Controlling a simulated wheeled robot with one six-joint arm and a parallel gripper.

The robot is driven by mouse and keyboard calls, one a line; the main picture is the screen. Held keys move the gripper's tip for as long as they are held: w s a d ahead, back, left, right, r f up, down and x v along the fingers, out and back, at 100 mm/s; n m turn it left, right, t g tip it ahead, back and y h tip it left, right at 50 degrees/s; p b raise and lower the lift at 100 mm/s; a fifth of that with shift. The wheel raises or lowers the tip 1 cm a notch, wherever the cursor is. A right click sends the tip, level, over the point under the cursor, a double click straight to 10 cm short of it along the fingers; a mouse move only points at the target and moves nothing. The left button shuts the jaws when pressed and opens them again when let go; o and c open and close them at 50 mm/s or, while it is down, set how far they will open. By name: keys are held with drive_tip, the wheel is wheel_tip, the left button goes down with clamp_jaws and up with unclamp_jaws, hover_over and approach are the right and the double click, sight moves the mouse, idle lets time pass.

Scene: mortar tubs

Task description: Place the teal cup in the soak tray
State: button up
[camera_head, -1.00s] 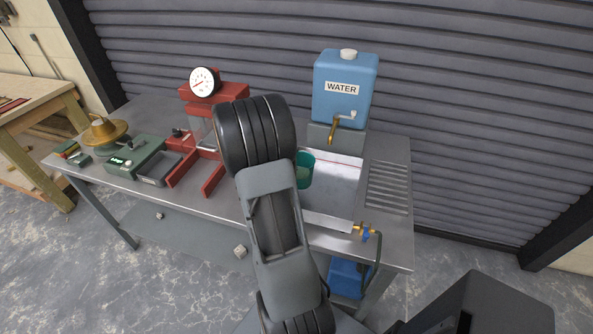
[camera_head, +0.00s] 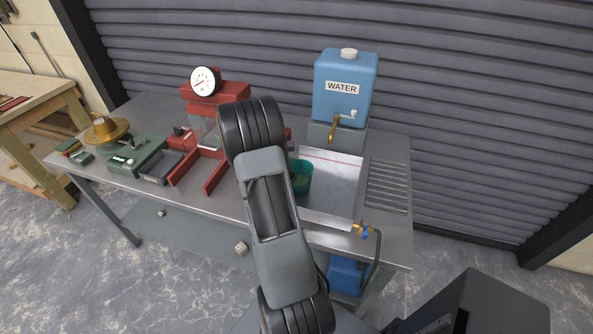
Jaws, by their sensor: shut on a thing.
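The teal cup (camera_head: 303,174) shows just right of my arm, at the left side of the soak tray; my arm partly covers it. Its open top faces up toward the camera. I cannot tell whether it touches the tray or hangs above it. The soak tray (camera_head: 335,184) is a shallow pale metal basin with a red line along its back wall, set at the right part of the bench. My gripper is hidden behind my own arm links, so its fingers and their hold cannot be seen.
A blue water tank (camera_head: 345,80) with a brass spout stands behind the tray. A ribbed drainboard (camera_head: 387,188) lies to its right, and a brass valve with a blue handle (camera_head: 364,232) at its front corner. A red gauge stand (camera_head: 215,94) and green scale (camera_head: 136,158) are left.

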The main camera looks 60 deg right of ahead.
drive_tip(key=shift+f, duration=0.2)
drive_tip(key=o, duration=0.7)
drive_tip(key=shift+r, duration=0.15)
drive_tip(key=shift+r, duration=0.2)
drive_tip(key=b+v, duration=0.2)
drive_tip(key=v, duration=1)
drive_tip(key=s+a+r+m+t+y, duration=0.2)
drive_tip(key=a+m+t+y, duration=0.1)
drive_tip(key=a, duration=0.6)
drive_tip(key=s+a+r+m+t+y, duration=0.2)
drive_tip(key=a+m+t+y, duration=0.1)
drive_tip(key=a, duration=0.7)
drive_tip(key=s+a+r+m+t+y, duration=0.3)
drive_tip(key=a+m+t, duration=0.1)
drive_tip(key=a, duration=0.5)
drive_tip(key=shift+s+a+m+t+y, duration=0.15)
drive_tip(key=shift+m+t+y, duration=0.25)
drive_tip(key=shift+t, duration=0.4)
